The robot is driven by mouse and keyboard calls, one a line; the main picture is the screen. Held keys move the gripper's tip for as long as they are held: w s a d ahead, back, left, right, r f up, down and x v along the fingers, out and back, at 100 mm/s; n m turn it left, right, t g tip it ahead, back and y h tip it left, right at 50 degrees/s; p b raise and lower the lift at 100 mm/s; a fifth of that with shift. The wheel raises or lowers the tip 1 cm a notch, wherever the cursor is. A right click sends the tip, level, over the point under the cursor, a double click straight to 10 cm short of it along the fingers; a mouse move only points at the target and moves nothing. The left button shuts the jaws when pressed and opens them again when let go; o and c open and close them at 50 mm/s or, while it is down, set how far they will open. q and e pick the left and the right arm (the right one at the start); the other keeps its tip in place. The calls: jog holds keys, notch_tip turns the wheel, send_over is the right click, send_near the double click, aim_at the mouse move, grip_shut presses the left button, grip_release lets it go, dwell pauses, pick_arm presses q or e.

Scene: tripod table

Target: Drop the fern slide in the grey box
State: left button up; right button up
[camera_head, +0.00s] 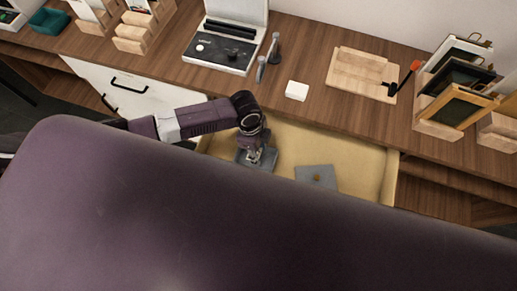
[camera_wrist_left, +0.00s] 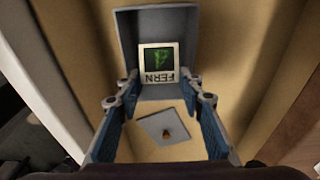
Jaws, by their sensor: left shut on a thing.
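The fern slide (camera_wrist_left: 158,61) is a small white-framed square with a dark green picture and upside-down FERN lettering. My left gripper (camera_head: 258,160), also in the left wrist view (camera_wrist_left: 159,77), is shut on the slide, gripping its near part between the fingertips. The grey box (camera_wrist_left: 128,35) lies behind and below the slide in that view, its walls around it. In the head view the grey box (camera_head: 241,158) sits in the open drawer under my gripper, which partly hides it. The slide cannot be made out there. My right gripper is out of view.
A grey square lid (camera_head: 312,174) with a small knob lies on the bare drawer floor (camera_head: 352,150), to the right of the box. On the desk above are a white block (camera_head: 297,90), a wooden board (camera_head: 360,75) and a rack of framed pictures (camera_head: 455,95).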

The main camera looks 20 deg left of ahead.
pick_arm(q)
jog(key=shift+f+b, duration=1.5)
jog(key=shift+f, duration=1.2)
jog(key=o, duration=0.8)
jog(key=o, duration=0.3)
jog(key=shift+o, duration=0.2)
jog(key=shift+r+p, duration=4.55)
